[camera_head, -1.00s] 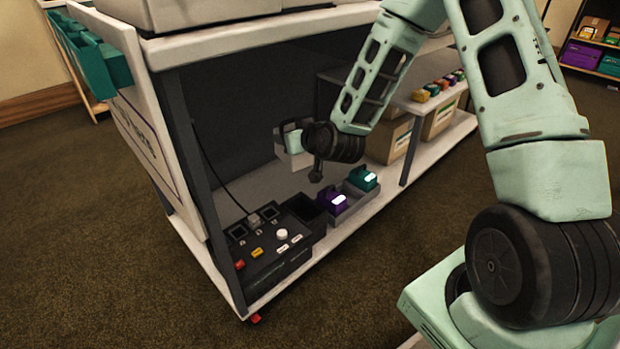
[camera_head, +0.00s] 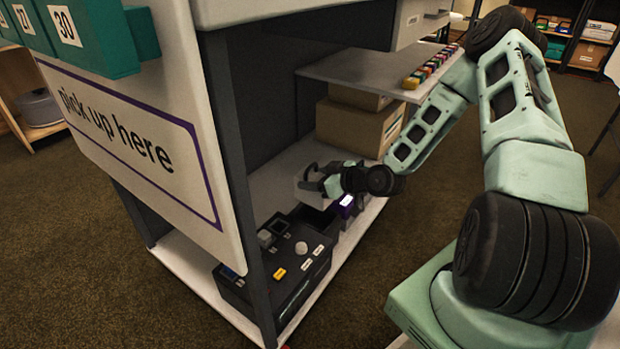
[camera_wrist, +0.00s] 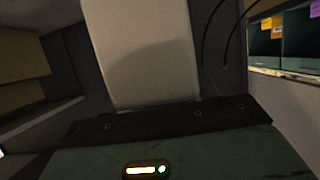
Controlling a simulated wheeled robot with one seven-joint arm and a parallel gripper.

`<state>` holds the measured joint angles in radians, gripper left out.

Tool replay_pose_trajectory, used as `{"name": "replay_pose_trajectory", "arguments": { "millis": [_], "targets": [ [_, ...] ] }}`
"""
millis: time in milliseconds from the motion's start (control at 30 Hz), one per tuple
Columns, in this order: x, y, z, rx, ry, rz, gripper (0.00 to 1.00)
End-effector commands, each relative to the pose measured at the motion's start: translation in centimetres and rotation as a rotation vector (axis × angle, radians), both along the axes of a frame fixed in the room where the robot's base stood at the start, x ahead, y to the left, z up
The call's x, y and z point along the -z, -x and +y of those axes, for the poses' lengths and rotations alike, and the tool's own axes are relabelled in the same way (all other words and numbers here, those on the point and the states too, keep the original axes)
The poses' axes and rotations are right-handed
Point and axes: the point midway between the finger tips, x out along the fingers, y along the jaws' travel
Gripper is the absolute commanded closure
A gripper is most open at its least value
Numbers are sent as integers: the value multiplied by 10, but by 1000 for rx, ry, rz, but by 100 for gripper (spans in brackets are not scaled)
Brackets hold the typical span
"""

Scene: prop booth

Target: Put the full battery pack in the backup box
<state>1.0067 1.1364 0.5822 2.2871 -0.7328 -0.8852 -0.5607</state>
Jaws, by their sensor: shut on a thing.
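My gripper (camera_head: 318,180) is shut on a pale grey block (camera_head: 308,188), which looks like the battery pack. The block fills the upper middle of the wrist view (camera_wrist: 145,50); no charge mark on it can be made out. The gripper holds it low, over or just behind the open dark bay (camera_head: 312,218) at the back of a black box (camera_head: 290,272) with buttons. Which container is the backup box cannot be read. A purple pack (camera_head: 346,202) with a lit white mark sits in a grey tray right of the bay.
A shelf (camera_head: 365,75) with small coloured items and cardboard boxes (camera_head: 355,128) is behind. Teal bins (camera_head: 95,35) hang at upper left.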

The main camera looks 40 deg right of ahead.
Motion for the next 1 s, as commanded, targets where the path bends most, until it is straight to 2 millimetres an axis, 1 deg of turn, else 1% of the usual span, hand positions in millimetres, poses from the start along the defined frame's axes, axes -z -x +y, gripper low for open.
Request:
{"name": "replay_pose_trajectory", "arguments": {
  "millis": [167, 600, 767, 1000],
  "targets": [
    [8, -1, 0, 0, 0, -3, 90],
    [38, -1, 1, 0, -1, -2, 90],
    [44, -1, 1, 0, -1, -2, 90],
    [44, -1, 1, 1, 1, -2, 90]
  ]
}}
